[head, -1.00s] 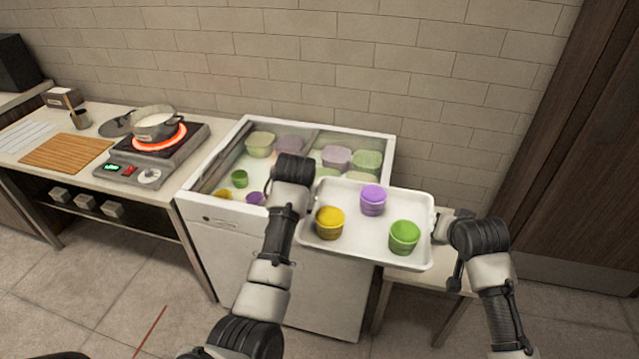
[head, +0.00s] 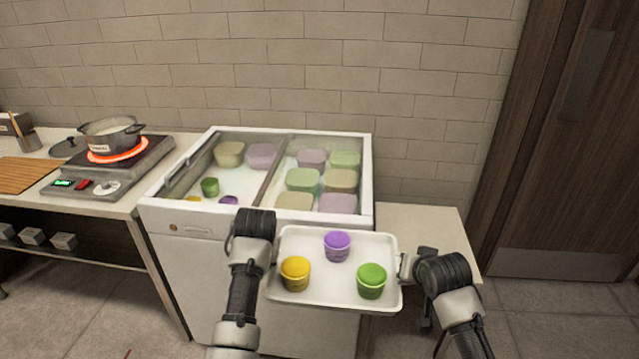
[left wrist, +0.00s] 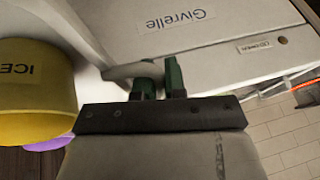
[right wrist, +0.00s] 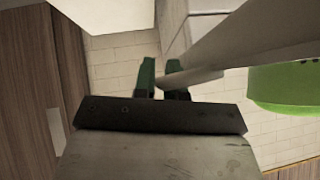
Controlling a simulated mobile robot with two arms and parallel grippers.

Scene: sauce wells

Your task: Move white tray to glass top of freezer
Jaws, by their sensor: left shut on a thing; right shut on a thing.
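The white tray (head: 318,287) is held roughly level in front of the white freezer (head: 185,255), apart from its glass top (head: 285,182). On the tray stand a yellow cup (head: 295,273), a purple cup (head: 337,246) and a green cup (head: 371,281). My left gripper (head: 273,252) is shut on the tray's left rim, as the left wrist view (left wrist: 160,78) shows. My right gripper (head: 403,266) is shut on the right rim, also seen in the right wrist view (right wrist: 163,82). The tray hides part of the freezer's front.
Several coloured tubs and small cups show inside the freezer. On the left counter a pot (head: 110,133) sits on a glowing hot plate (head: 105,170). A low table (head: 425,222) stands right of the freezer. A dark wooden door (head: 570,150) is at the right.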

